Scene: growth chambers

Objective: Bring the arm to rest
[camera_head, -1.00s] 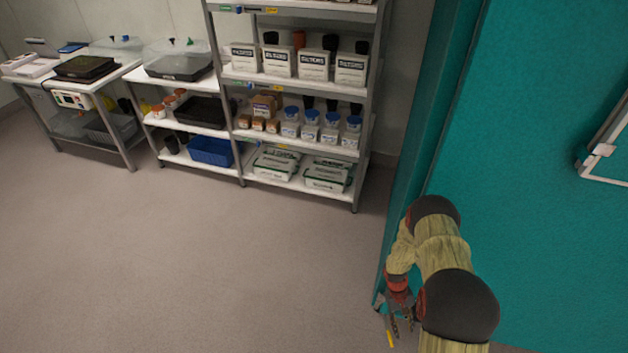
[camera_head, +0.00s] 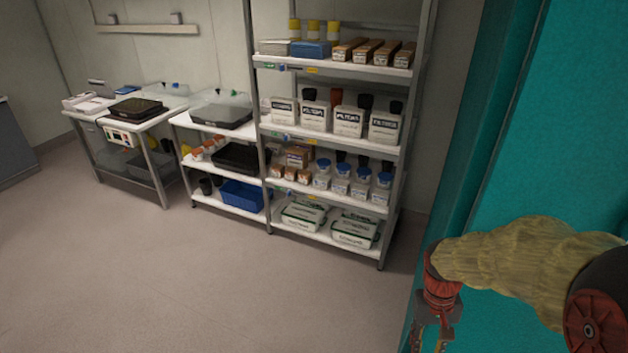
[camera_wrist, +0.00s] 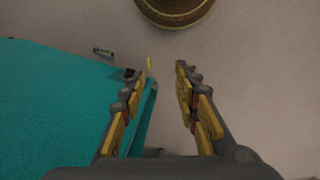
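My gripper (camera_head: 431,335) hangs at the lower right of the head view, pointing down beside the teal panel. In the wrist view my gripper (camera_wrist: 163,75) shows two yellow-padded fingers spread apart with bare floor between them. It is open and holds nothing. In the head view its fingertips run to the bottom edge of the picture. My arm reaches in from the right edge, bent down at the wrist.
The teal panel (camera_head: 560,130) stands right beside my arm; its teal surface (camera_wrist: 60,100) fills the left of the wrist view. A shelf rack (camera_head: 385,243) with bottles and boxes and a bench (camera_head: 165,117) stand behind. The floor (camera_head: 200,290) in front is clear.

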